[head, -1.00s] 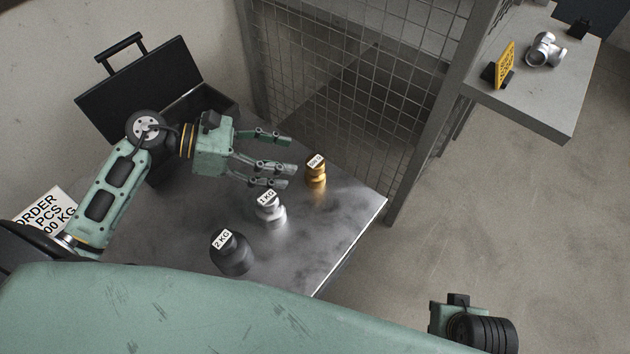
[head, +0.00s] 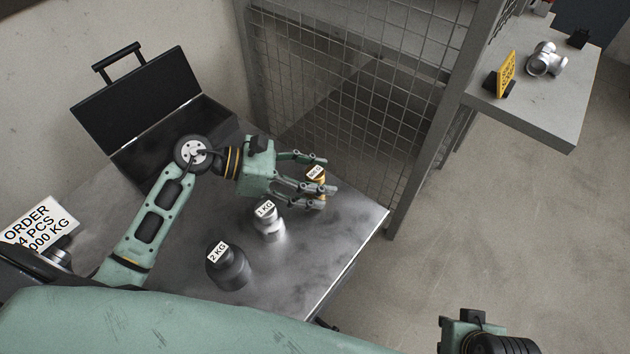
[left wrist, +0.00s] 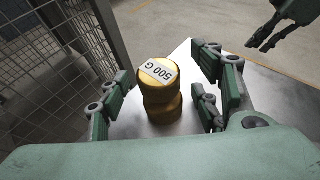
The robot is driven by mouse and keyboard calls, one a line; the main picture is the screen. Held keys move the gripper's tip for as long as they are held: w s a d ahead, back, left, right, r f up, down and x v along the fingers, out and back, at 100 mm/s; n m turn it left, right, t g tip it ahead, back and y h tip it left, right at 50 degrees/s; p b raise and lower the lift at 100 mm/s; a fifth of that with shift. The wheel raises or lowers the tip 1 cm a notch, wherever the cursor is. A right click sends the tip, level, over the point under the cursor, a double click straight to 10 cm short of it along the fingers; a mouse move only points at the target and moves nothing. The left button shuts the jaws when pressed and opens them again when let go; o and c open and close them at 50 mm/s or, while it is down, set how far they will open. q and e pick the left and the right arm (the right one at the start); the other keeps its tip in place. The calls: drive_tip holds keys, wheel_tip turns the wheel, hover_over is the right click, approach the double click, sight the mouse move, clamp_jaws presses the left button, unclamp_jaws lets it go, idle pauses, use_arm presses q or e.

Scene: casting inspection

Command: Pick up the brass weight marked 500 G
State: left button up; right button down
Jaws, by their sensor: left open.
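The brass weight (head: 316,174) stands upright near the far right edge of the metal table, partly hidden by my fingers in the head view. In the left wrist view the brass weight (left wrist: 162,98) shows its 500 G label on top. My left gripper (head: 318,175) is open, its fingers on either side of the weight. In the left wrist view my left gripper (left wrist: 158,100) has a visible gap to the weight on both sides.
A silver 1 KG weight (head: 269,222) stands just nearer than my left gripper, and a dark 2 KG weight (head: 228,268) nearer still. An open black case (head: 140,98) is at the back left. A mesh fence (head: 350,90) rises behind the table. An order sign (head: 38,225) is at left.

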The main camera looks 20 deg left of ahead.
use_arm(q)
drive_tip(key=shift+r, duration=0.1)
clamp_jaws()
idle(0.5)
